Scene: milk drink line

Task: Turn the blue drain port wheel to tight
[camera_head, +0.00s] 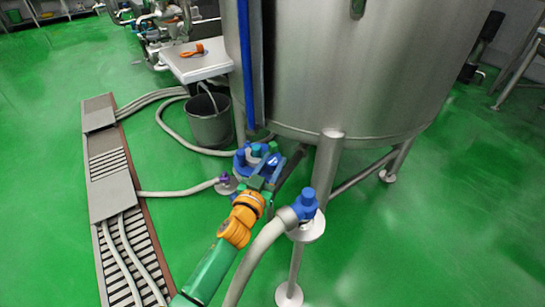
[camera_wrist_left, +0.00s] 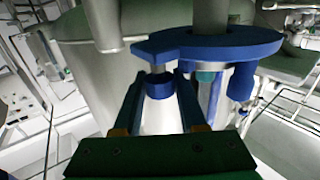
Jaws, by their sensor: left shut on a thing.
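The blue drain port wheel (camera_head: 268,160) is under the near side of the steel tank, at the middle of the head view. In the left wrist view it is a flat blue disc (camera_wrist_left: 225,45) with a part reaching left to a small blue knob (camera_wrist_left: 159,86). My left gripper (camera_head: 257,182) reaches it from the near side, and its fingers (camera_wrist_left: 160,95) are shut around the knob. The fingers and arm hide part of the wheel in the head view. No tight mark can be read. My right gripper is not in view.
The steel tank (camera_head: 330,70) stands on legs close behind the wheel. A grey hose with a blue fitting (camera_head: 305,203) is just right of my left arm. A bucket (camera_head: 209,122) and a floor drain grate (camera_head: 108,165) are to the left. Green floor is clear at right.

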